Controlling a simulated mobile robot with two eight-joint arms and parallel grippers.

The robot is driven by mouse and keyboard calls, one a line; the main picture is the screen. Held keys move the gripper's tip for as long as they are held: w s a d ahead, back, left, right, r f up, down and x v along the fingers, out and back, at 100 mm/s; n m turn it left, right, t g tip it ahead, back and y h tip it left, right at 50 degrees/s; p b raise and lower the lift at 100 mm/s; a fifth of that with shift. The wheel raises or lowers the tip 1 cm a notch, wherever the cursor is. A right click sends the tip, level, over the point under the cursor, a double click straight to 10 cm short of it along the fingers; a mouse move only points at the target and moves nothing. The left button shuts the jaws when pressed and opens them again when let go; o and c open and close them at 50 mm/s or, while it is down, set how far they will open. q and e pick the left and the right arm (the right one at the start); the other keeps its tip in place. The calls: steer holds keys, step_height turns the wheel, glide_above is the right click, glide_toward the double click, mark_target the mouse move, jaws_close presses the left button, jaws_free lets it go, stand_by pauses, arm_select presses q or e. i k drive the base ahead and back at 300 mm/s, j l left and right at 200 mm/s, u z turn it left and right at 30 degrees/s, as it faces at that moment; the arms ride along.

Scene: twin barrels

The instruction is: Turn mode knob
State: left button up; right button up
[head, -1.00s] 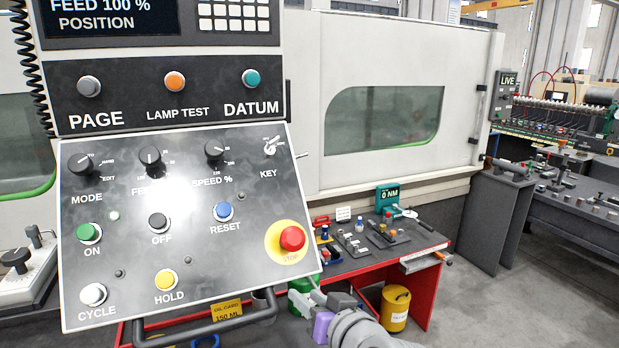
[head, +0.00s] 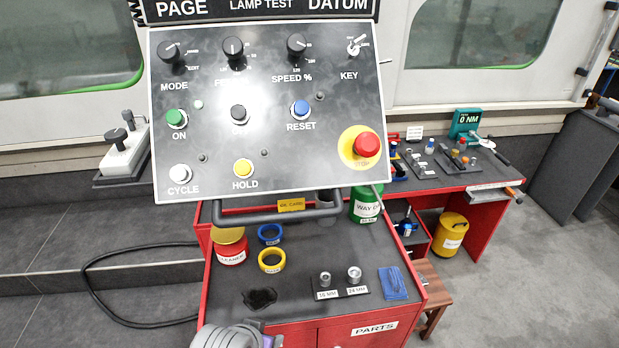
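The mode knob (head: 170,53) is a round black knob at the upper left of the tilted grey control panel (head: 215,150), above the word MODE. Its white pointer line points to the upper right. Small labels stand around it; EDIT reads at its lower right, the others are too small to read surely. Nothing touches or covers the knob. Neither gripper's fingers show. A grey rounded arm part of mine with a purple piece shows at the bottom edge, well below the panel; I cannot tell which arm it belongs to.
Feed knob (head: 232,48), speed knob (head: 297,45) and key switch (head: 354,46) share the row. The red stop button (head: 366,145) protrudes at right. A handle bar (head: 275,215) runs below the panel. A red parts cart (head: 300,310) stands underneath.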

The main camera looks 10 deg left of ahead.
mark_target(168, 52)
steer(key=u, duration=1.35)
steer(key=j, duration=0.1)
